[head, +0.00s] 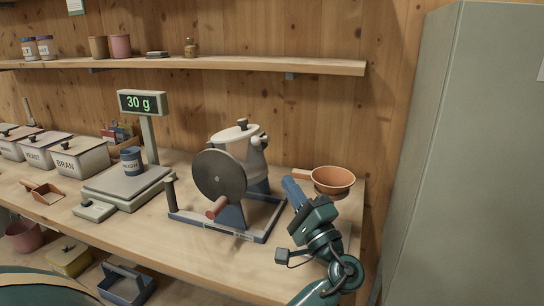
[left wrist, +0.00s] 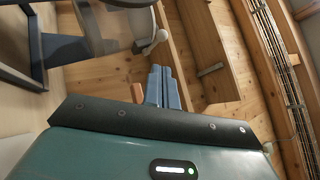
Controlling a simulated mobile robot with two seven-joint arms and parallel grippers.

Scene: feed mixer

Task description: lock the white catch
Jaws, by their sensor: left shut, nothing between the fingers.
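The feed mixer has a white drum (head: 232,143) with a dark-knobbed lid, held in a blue stand. A grey disc (head: 219,175) with a reddish crank handle (head: 216,208) is at its front. A small white knobbed part on the drum's right side, apparently the white catch (head: 257,142), also shows in the left wrist view as a white ball-ended piece (left wrist: 156,41). My left gripper (head: 292,188) is shut and empty, right of the mixer and lower than that part, apart from it. Its blue fingers (left wrist: 161,75) show in the left wrist view. My right gripper is out of view.
An orange pan (head: 334,180) stands just behind my left gripper. A scale (head: 128,184) reading 30 g holds a blue cup (head: 131,160) left of the mixer. A shelf (head: 190,63) runs above; a tall grey-green cabinet (head: 460,150) stands at right.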

